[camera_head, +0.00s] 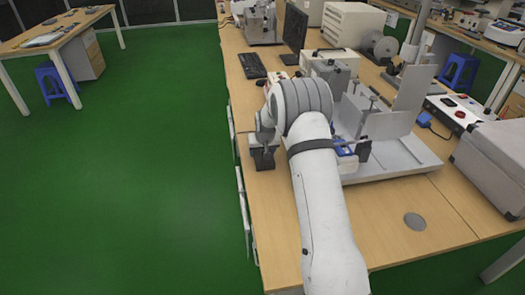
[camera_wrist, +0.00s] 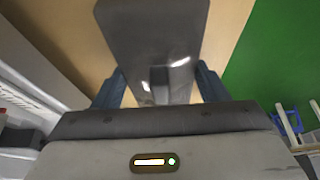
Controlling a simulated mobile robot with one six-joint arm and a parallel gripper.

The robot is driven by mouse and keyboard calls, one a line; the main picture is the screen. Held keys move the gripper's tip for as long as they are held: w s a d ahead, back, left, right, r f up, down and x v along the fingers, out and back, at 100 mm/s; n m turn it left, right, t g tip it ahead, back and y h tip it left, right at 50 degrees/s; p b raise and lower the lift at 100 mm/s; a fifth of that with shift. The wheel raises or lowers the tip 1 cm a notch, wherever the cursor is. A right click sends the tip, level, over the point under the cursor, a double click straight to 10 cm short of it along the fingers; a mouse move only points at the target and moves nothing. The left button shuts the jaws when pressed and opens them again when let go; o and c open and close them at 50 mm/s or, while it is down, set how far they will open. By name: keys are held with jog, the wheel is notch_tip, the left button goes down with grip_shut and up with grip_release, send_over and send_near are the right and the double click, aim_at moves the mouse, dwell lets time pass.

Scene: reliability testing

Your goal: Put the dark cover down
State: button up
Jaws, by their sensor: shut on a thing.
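The dark cover (camera_wrist: 150,35) is a dark grey slab with shiny spots, and it fills the top middle of the wrist view. My gripper (camera_wrist: 160,86) has its two blue-grey fingers on either side of the cover's narrow raised part and is shut on it. In the head view the cover (camera_head: 262,159) shows as a small dark piece under my gripper (camera_head: 263,143), by the left edge of the wooden table (camera_head: 277,215). I cannot tell whether it touches the tabletop. My arm hides part of the table.
A grey metal test rig (camera_head: 400,158) stands right of my arm. A keyboard (camera_head: 252,65) and monitor (camera_head: 294,27) are farther back. A flat grey disc (camera_head: 415,221) lies on the front right. A grey case (camera_head: 492,165) stands at the right. The front tabletop is mostly clear.

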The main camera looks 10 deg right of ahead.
jog(key=o, duration=1)
jog(key=shift+r, duration=0.2)
jog(key=v, duration=1.2)
jog(key=s+r+g, duration=0.1)
jog(key=s+r, duration=0.4)
jog(key=s, duration=0.4)
jog(key=s+r, duration=0.5)
jog(key=s, duration=0.4)
jog(key=s+g, duration=0.1)
jog(key=s, duration=2.2)
jog(key=shift+f, duration=0.15)
